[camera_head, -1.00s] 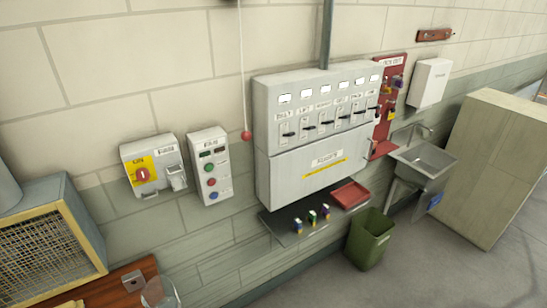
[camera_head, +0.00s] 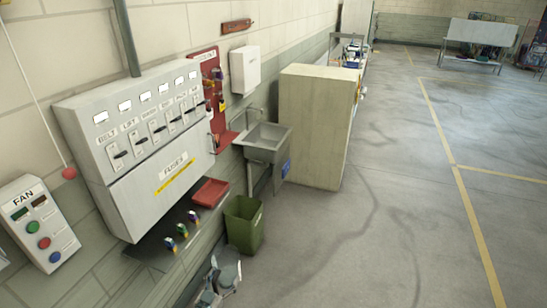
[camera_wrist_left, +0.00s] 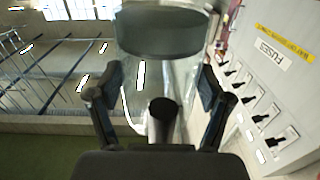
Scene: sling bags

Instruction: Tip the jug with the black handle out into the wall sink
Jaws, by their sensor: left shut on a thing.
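My left gripper (camera_head: 218,284) shows at the bottom of the head view, below the green bin. In the left wrist view its two fingers (camera_wrist_left: 160,92) are closed in on a clear jug (camera_wrist_left: 140,82) from both sides. A dark upright piece between the fingers and a dark rounded piece above may be the jug's handle; I cannot tell which. The jug's contents and tilt are unclear. The wall sink (camera_head: 264,137), a grey metal basin with a tap, is farther off beside the cabinet, apart from the gripper. My right gripper is not in view.
A grey fuse box (camera_head: 150,150) hangs on the left wall, with a red tray (camera_head: 210,192) on the shelf below. A green bin (camera_head: 243,223) stands under the sink's near side. A tall beige cabinet (camera_head: 315,125) stands beyond the sink. The floor to the right is clear.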

